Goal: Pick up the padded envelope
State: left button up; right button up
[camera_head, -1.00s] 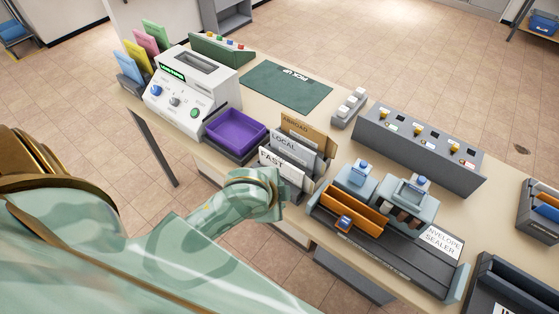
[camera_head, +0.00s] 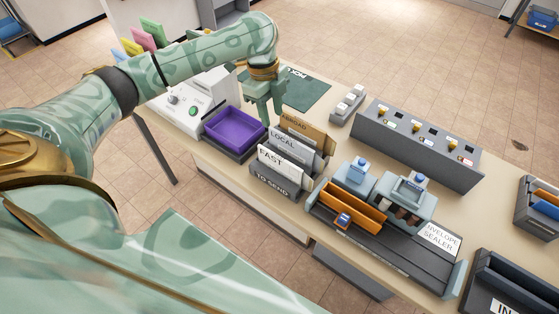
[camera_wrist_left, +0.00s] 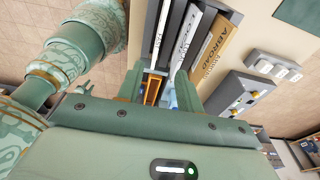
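I cannot clearly pick out the padded envelope. A brown upright panel marked ABROAD (camera_head: 318,139) stands at the back of the TO SEND sorter (camera_head: 262,180); it also shows in the left wrist view (camera_wrist_left: 212,48). I cannot tell whether it is an envelope or a divider. White panels marked LOCAL (camera_head: 283,143) and FAST (camera_head: 272,161) stand in front of it. My left gripper (camera_head: 265,110) is open, fingers down, beyond the sorter and the purple tray. Its spread fingers (camera_wrist_left: 160,92) show nothing between them in the wrist view.
The purple tray (camera_head: 234,128) is left of the sorter. A white machine (camera_head: 184,103) is partly hidden by my left arm. The envelope sealer (camera_head: 385,232) stands right of the sorter, a grey switch box (camera_head: 418,143) behind. A green mat (camera_head: 305,92) lies flat at the back.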

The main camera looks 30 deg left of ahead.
pick_arm(q)
jog(key=b, duration=0.3)
send_over(279, 157)
jog(key=f, duration=0.9)
jog(key=shift+w+a+f, duration=0.15)
jog(key=shift+a+f, duration=0.15)
jog(key=shift+a, duration=0.1)
jog(key=f, duration=0.2)
jog(key=f+b, duration=0.1)
jog(key=f, duration=0.3)
jog(key=shift+s+d, duration=0.2)
jog(key=shift+d, duration=0.2)
jog(key=shift+r, duration=0.1)
grip_shut()
